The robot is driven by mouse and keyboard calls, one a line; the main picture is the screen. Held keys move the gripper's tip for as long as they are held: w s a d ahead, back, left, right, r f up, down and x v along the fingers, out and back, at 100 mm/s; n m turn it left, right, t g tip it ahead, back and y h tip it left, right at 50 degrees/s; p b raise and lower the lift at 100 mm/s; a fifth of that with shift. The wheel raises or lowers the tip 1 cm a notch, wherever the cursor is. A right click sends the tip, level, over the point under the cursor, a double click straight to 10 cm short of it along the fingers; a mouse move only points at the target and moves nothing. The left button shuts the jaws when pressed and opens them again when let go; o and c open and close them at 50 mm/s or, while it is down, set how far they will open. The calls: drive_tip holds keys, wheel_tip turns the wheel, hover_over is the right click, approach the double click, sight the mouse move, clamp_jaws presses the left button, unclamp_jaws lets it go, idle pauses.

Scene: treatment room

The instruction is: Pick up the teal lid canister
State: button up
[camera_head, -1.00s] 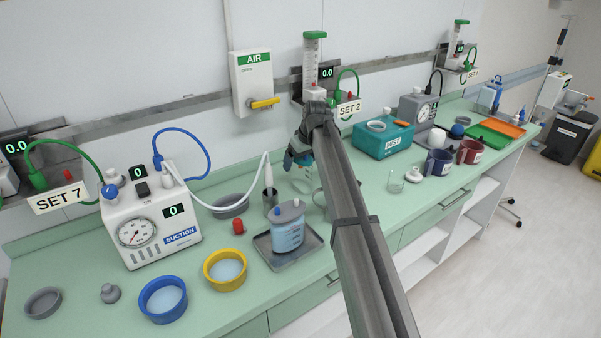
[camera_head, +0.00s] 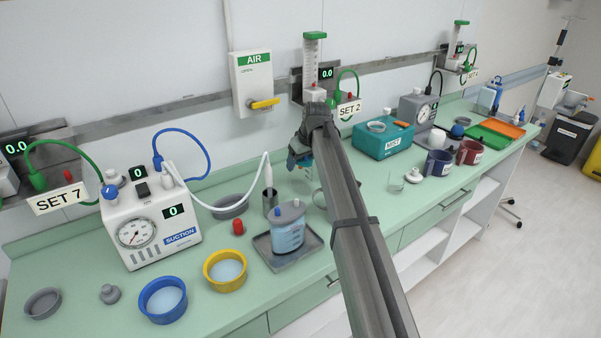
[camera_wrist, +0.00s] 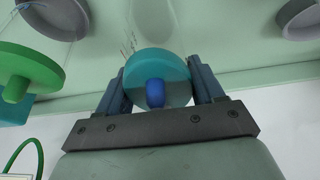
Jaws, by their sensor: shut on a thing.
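The teal lid canister shows in the wrist view as a round teal lid (camera_wrist: 157,66) with a blue knob. It sits between the two fingers of my gripper (camera_wrist: 160,88), which are shut on it from both sides. In the head view my gripper (camera_head: 300,160) is over the back of the counter, below the flowmeter marked SET 2. Only a bit of teal shows at the fingers there. My arm hides much of the canister, and I cannot tell whether its base touches the counter.
A canister with a blue-grey lid (camera_head: 288,228) stands on a grey tray (camera_head: 312,246) in front. A teal MIST box (camera_head: 383,142) is to the right. The SET 2 flowmeter (camera_head: 313,65) and green hose (camera_head: 354,82) are close above.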

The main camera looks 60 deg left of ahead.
drive_tip(key=shift+r, duration=0.1)
wheel_tip(320, 180, up, 8)
drive_tip(key=shift+r, duration=0.55)
drive_tip(key=shift+s+a+r, duration=0.1)
drive_tip(key=shift+s+r, duration=0.1)
drive_tip(key=shift+s, duration=0.1)
drive_tip(key=s+a+f+n+g+h, duration=0.1)
drive_tip(key=s+f+n+g+h, duration=0.1)
drive_tip(key=s+n, duration=0.7)
drive_tip(key=s+a+f+n+g+h, duration=0.1)
drive_tip(key=s+f+n+g+h, duration=0.1)
drive_tip(key=s+n, duration=0.7)
drive_tip(key=shift+s+a+f+g, duration=0.25)
drive_tip(key=shift+s+f, duration=0.45)
drive_tip(key=shift+s, duration=2.25)
drive_tip(key=shift+d+f, duration=0.1)
drive_tip(key=shift+f, duration=1.75)
